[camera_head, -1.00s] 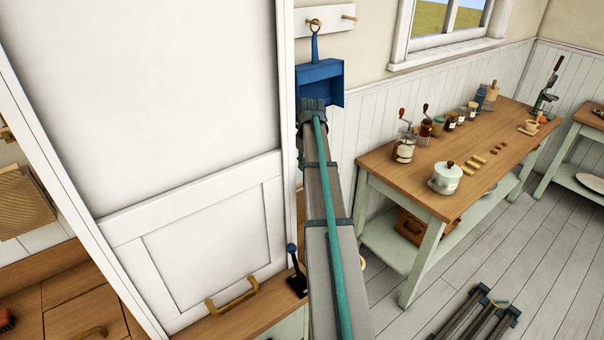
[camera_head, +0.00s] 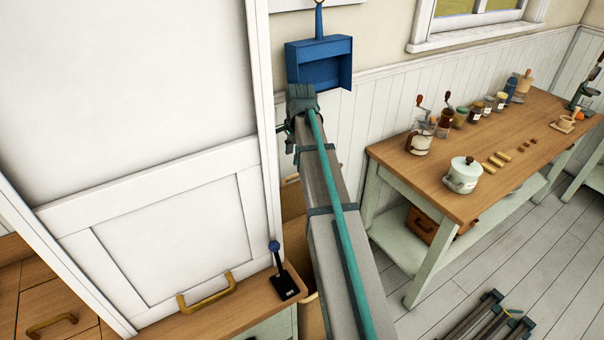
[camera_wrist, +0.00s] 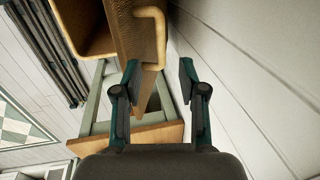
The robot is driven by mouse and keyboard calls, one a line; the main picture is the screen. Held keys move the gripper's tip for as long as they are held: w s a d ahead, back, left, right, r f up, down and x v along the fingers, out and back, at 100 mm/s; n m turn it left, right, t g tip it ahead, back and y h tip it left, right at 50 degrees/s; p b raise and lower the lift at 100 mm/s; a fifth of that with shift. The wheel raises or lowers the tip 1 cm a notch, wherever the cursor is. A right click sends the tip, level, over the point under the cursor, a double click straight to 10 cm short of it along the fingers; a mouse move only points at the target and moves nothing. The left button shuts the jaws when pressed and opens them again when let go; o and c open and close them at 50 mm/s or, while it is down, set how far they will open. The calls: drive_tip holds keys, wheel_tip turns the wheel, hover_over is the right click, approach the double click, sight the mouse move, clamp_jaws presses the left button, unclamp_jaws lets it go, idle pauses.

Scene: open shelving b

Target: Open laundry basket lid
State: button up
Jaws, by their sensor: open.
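In the wrist view, the laundry basket (camera_wrist: 72,22) appears as a tan box with its dark inside partly showing. A brown textured panel (camera_wrist: 128,35), which looks like its lid, stands up beside that opening. A pale bent handle (camera_wrist: 157,22) is on the panel. My gripper (camera_wrist: 160,75) is open and empty, its fingertips just short of the handle, which lies between them in the picture. I cannot tell whether they touch it. In the head view, tan parts of the basket (camera_head: 311,318) show beside my arm, which hides most of it.
A white cabinet door (camera_head: 150,100) stands close on the left. A blue dustpan (camera_head: 318,62) hangs on the wall above my wrist. A black lever with a blue knob (camera_head: 283,275) is on the counter. A wooden table (camera_head: 440,165) with jars stands right; floor between is partly clear.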

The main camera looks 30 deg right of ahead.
sight(290, 177)
drive_tip(key=f+p, duration=0.1)
drive_tip(key=f, duration=0.2)
drive_tip(key=w+f, duration=0.1)
drive_tip(key=f, duration=0.3)
drive_tip(key=w+f+p, duration=0.1)
drive_tip(key=f, duration=0.2)
drive_tip(key=shift+a+f+p, duration=0.15)
drive_tip(key=shift+p, duration=0.15)
clamp_jaws()
